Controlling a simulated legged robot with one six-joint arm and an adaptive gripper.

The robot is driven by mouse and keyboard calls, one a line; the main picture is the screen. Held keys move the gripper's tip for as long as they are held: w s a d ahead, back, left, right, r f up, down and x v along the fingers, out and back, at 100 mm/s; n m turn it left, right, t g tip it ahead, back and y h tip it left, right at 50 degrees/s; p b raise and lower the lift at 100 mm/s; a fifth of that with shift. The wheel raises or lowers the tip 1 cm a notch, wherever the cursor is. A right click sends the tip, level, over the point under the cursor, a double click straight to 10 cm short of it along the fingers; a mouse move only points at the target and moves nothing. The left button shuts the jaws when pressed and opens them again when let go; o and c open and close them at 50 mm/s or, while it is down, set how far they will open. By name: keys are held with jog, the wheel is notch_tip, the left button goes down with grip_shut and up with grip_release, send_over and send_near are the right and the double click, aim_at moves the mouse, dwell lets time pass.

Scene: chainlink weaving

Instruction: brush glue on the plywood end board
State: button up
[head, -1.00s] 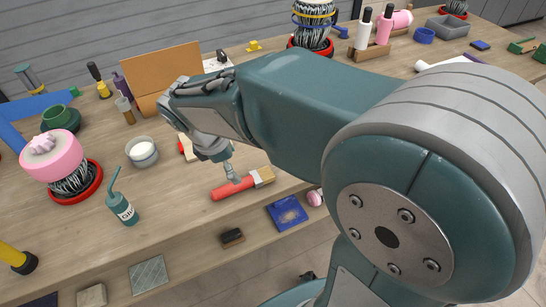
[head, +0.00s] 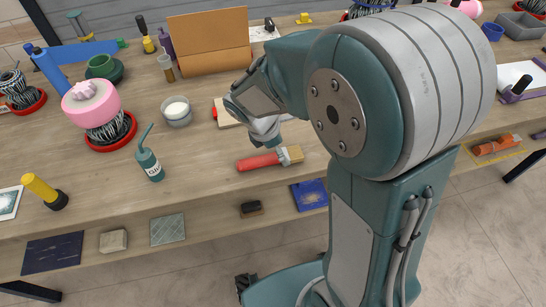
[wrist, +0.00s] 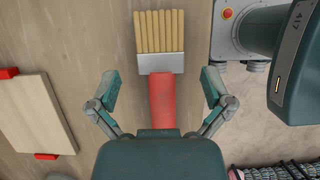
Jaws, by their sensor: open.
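A brush with a red handle (head: 258,161) and tan bristles (head: 295,153) lies flat near the bench's front edge. My gripper (head: 272,142) is just behind and above it in the head view, its fingers largely hidden. In the wrist view my gripper (wrist: 160,92) is open, with one finger on each side of the red handle (wrist: 162,100) and gaps on both sides. A pale wood board with red end pieces (wrist: 35,115) lies left of the brush, likely the plywood end board.
A brown upright board (head: 208,40) is at the back. A lower shelf in front holds a dark block (head: 251,209) and a blue tile (head: 310,195). Bare benchtop surrounds the glue bottle.

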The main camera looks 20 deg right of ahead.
jog(key=shift+x, duration=1.05)
jog(key=shift+a+f, duration=0.1)
jog(key=shift+a, duration=0.1)
jog(key=shift+d, duration=0.1)
jog(key=c, duration=1.2)
jog(key=shift+r, duration=0.65)
jog(key=s+a+r, duration=0.7)
jog(key=s+r, duration=0.4)
jog(key=shift+s+a+r, duration=0.4)
